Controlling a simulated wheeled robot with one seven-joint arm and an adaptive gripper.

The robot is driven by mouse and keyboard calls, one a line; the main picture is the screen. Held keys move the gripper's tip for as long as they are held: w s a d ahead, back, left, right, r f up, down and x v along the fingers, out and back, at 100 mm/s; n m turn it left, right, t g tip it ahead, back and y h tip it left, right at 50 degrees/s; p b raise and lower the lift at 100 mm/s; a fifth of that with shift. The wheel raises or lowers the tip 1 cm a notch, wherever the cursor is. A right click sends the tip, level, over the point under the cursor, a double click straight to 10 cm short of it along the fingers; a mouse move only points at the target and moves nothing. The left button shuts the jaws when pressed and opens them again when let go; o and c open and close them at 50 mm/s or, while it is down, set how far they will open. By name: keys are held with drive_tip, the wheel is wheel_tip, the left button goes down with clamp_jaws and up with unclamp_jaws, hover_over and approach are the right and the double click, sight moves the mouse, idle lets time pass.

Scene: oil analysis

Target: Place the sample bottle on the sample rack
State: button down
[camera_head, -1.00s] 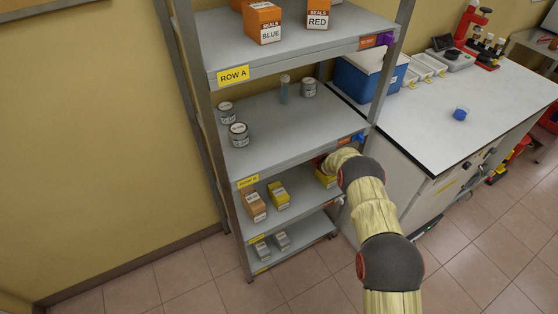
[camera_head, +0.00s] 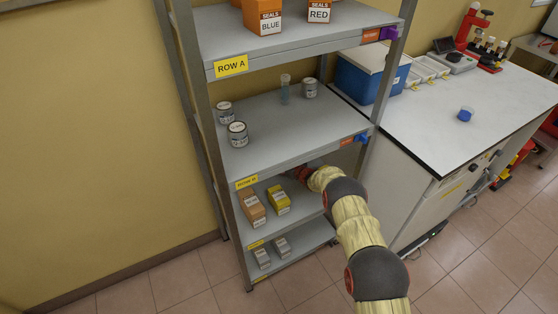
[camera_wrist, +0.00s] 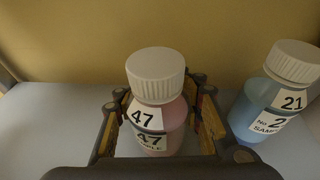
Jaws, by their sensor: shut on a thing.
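A sample bottle (camera_wrist: 155,117) with a white ribbed cap, pinkish contents and a label reading 47 stands upright between the fingers of my gripper (camera_wrist: 160,92) in the wrist view. My gripper is shut on it. A second bottle (camera_wrist: 269,96), with blue contents and a label reading 21, stands just right of the gripper. In the head view my arm reaches into the shelf unit under the Row B board (camera_head: 285,135). The gripper's fingers and both bottles are hidden there. I cannot identify the sample rack in either view.
An orange box (camera_head: 252,207) and a yellow box (camera_head: 278,199) stand left of my arm on the lower shelf. Shelf boards lie above and below the arm. A white-topped bench (camera_head: 440,110) at right has clear room around a blue item (camera_head: 465,114).

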drive_tip(key=c, duration=1.1)
unclamp_jaws()
drive_tip(key=shift+f, duration=0.1)
drive_tip(key=shift+c, duration=0.2)
drive_tip(key=shift+r, duration=0.2)
drive_tip(key=shift+s+d+r, duration=0.1)
drive_tip(key=shift+s+d, duration=0.15)
drive_tip(key=p+v, duration=0.4)
drive_tip(key=v, duration=0.7)
drive_tip(key=shift+p, duration=0.3)
drive_tip(key=shift+s, duration=0.1)
drive_tip(key=shift+d, duration=0.1)
